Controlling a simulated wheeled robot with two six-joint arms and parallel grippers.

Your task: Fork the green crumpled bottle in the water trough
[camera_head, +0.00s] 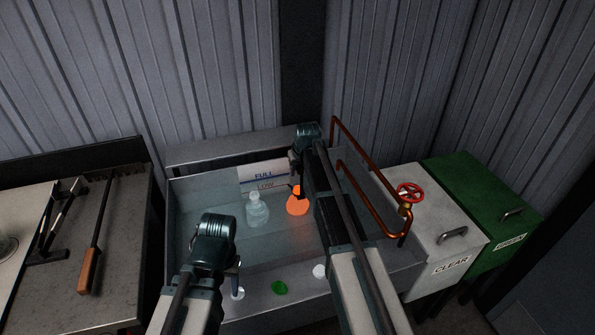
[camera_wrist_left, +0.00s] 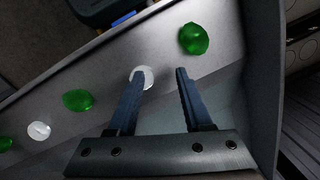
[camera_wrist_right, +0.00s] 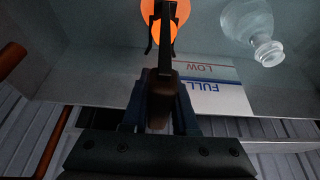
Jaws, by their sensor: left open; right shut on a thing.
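A glowing orange bottle (camera_head: 298,206) is at the water trough (camera_head: 181,215), right of a clear bottle (camera_head: 257,212); its underlying colour cannot be told. My right gripper (camera_head: 296,161) is shut on the brown handle of a dark fork (camera_wrist_right: 164,88). The fork's prongs straddle the orange bottle's narrow end in the right wrist view (camera_wrist_right: 165,22). My left gripper (camera_wrist_left: 158,72) is open and empty over the trough's front side, near a white blob (camera_wrist_left: 143,78) and a green blob (camera_wrist_left: 194,38). I cannot tell whether the orange bottle touches the water.
A FULL/LOW level sign (camera_head: 263,177) is on the trough's back wall. Copper pipe (camera_head: 371,205) with a red valve wheel (camera_head: 409,192) runs along the right. CLEAR (camera_head: 440,225) and green (camera_head: 482,199) bins stand beyond. A wooden-handled tool (camera_head: 89,268) lies on the left bench.

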